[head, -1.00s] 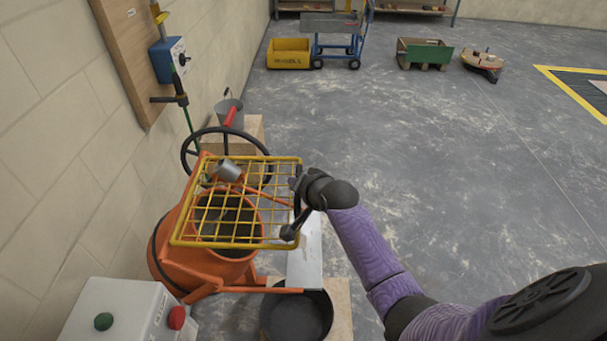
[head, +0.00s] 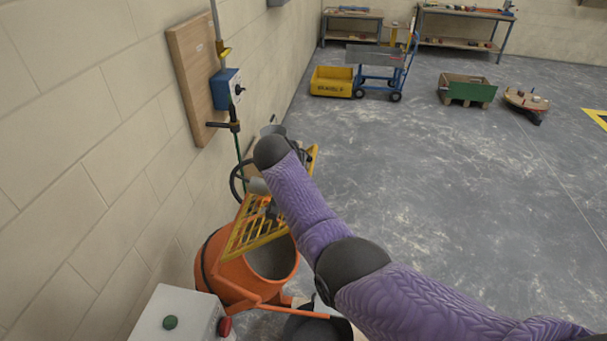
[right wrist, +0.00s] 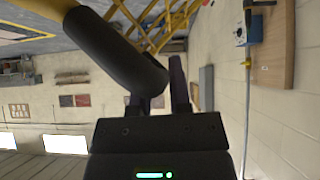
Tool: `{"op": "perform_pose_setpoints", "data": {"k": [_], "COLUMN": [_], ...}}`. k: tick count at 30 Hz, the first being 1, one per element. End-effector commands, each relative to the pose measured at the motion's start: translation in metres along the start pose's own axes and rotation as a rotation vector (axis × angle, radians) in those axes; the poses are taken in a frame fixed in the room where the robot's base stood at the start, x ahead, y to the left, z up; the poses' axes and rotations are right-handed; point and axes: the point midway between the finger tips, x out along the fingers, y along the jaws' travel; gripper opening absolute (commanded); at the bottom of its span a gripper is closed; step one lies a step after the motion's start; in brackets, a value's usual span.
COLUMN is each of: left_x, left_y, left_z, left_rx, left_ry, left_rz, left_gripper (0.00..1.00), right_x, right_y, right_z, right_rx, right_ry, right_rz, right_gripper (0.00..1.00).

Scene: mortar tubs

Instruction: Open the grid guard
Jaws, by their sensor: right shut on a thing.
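The yellow grid guard (head: 247,232) is tilted up on the orange mixer drum (head: 222,262), its far right edge raised, and the drum's mouth shows below it. My right arm covers part of the guard in the head view. In the right wrist view my right gripper (right wrist: 161,92) is shut on the guard's dark, thick handle (right wrist: 112,48), which joins a yellow bar. Yellow mesh (right wrist: 155,20) shows behind it. The right gripper's fingers are hidden behind my arm in the head view. My left gripper is in neither view.
The wall with a wooden board (head: 190,75) and blue switch box (head: 225,88) runs close on the left. A white control box (head: 172,315) stands in front of the mixer. A dark bucket (head: 310,326) is beside it.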

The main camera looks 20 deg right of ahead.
Motion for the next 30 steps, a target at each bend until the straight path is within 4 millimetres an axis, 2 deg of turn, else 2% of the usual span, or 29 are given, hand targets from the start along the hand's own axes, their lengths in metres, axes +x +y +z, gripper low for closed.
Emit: {"op": "perform_pose_setpoints", "data": {"k": [6,21,22,24,26,30], "left_x": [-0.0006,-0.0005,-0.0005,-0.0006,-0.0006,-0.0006], "left_y": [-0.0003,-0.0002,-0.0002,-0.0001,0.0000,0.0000], "left_z": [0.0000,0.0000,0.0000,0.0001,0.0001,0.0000], "left_rx": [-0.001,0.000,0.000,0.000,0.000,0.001], "left_ry": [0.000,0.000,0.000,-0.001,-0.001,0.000], "left_rz": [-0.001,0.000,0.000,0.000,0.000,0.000], "left_gripper": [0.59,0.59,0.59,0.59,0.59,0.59], "right_x": [-0.0054,-0.0059,-0.0059,-0.0059,-0.0059,-0.0059], "right_y": [-0.0077,-0.0094,-0.0093,-0.0092,-0.0089,-0.0085], "right_z": [-0.0042,-0.0033,-0.0033,-0.0036,-0.0039,-0.0045], "right_rx": [0.002,0.002,0.002,0.002,0.002,0.002], "right_ry": [-0.002,-0.007,-0.007,-0.007,-0.006,-0.005], "right_rz": [-0.007,-0.007,-0.007,-0.007,-0.006,-0.005], "right_gripper": [0.00,0.00,0.30,0.44,0.57,0.58]}}
